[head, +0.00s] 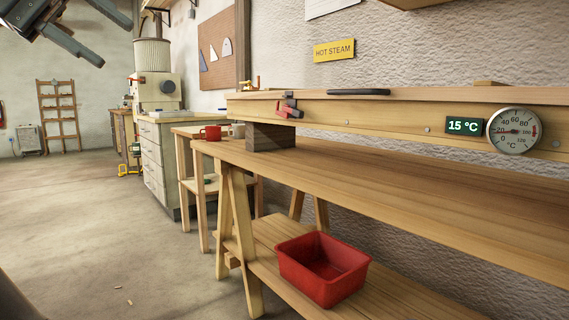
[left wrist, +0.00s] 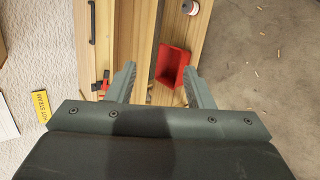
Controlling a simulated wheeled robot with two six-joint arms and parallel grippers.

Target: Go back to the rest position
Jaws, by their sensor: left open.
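My left gripper (head: 117,45) hangs at the top left of the head view, its two grey fingers spread apart with nothing between them. It is well clear of the bench, up in the air. In the left wrist view the same gripper (left wrist: 159,66) is open, and the bench and a red bin (left wrist: 172,66) show far below, beyond the fingers. My right gripper is in neither view.
A long wooden bench (head: 400,180) runs along the right wall. A red clamp (head: 288,107) and a dark block (head: 271,137) are at its left end. A red bin (head: 323,268) sits on the lower shelf. The concrete floor (head: 90,220) at left is mostly clear.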

